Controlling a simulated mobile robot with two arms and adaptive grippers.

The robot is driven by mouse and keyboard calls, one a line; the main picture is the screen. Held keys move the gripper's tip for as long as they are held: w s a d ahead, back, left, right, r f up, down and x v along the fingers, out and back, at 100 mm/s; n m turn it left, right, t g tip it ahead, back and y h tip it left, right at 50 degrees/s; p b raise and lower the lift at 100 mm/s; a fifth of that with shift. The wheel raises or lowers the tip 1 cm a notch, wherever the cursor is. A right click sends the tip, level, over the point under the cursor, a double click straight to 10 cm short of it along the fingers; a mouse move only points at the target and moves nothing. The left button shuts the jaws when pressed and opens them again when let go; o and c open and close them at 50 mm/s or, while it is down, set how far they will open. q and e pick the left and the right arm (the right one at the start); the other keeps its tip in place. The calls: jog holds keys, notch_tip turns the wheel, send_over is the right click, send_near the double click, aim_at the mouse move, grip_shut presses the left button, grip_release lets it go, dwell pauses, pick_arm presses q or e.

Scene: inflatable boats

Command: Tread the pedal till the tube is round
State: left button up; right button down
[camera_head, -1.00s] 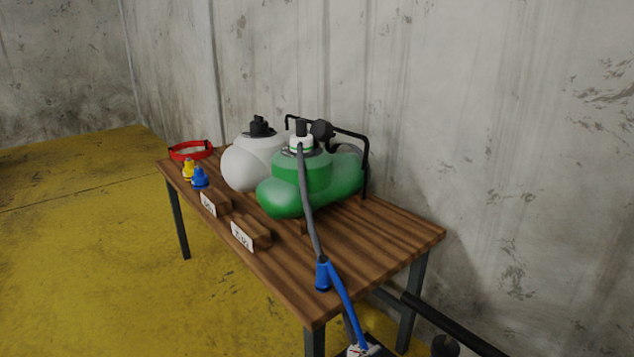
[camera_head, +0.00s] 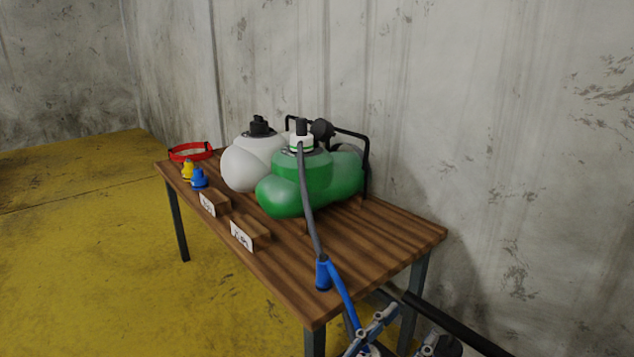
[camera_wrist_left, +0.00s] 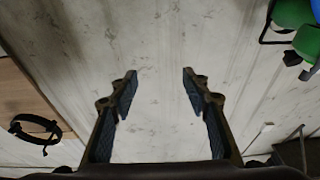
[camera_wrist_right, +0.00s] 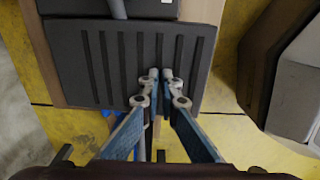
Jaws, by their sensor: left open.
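The green tube (camera_head: 300,185) stands on the wooden table, bulging in rounded lobes. A grey hose (camera_head: 308,200) runs from its top fitting (camera_head: 301,140) to a blue connector (camera_head: 323,272) at the table's front. The dark ribbed pedal (camera_wrist_right: 95,62) fills the upper part of the right wrist view. My right gripper (camera_wrist_right: 160,76) is over the pedal with its fingertips together; contact is unclear. My left gripper (camera_wrist_left: 157,85) is open and empty, facing a pale wall. Gripper fingers show at the head view's bottom edge, partly cut off.
A white tube (camera_head: 245,165) stands beside the green one. A red ring (camera_head: 190,151), yellow (camera_head: 188,170) and blue (camera_head: 200,179) fittings and two small labelled blocks share the wooden table (camera_head: 385,235). A black ring (camera_wrist_left: 35,130) shows in the left wrist view.

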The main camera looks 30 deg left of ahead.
jog(key=shift+w+d+f, duration=0.15)
jog(key=shift+f, duration=0.3)
jog(key=shift+r+p, duration=0.85)
pick_arm(q)
jog(key=s+a+f+g+y+p, duration=0.25)
jog(key=f+g, duration=0.55)
jog(key=f, duration=0.7)
pick_arm(e)
jog(key=shift+r+b, duration=0.45)
jog(key=shift+r, duration=0.25)
jog(key=shift+s+r+p, duration=0.2)
jog(key=shift+r+p, duration=0.75)
jog(key=shift+p, duration=0.1)
notch_tip(320, 180, up, 3)
jog(key=p, duration=0.3)
pick_arm(q)
jog(key=s+a+f+g+y, duration=0.1)
jog(key=s+f+g, duration=0.3)
jog(key=s, duration=0.4)
jog(key=s+a+f+g+y, duration=0.1)
jog(key=s+a+f+g, duration=0.3)
jog(key=s, duration=0.4)
jog(key=shift+s+a+n+g, duration=0.15)
jog(key=shift+a+n+g, duration=0.15)
jog(key=shift+n, duration=0.1)
pick_arm(e)
jog(key=shift+w, duration=0.1)
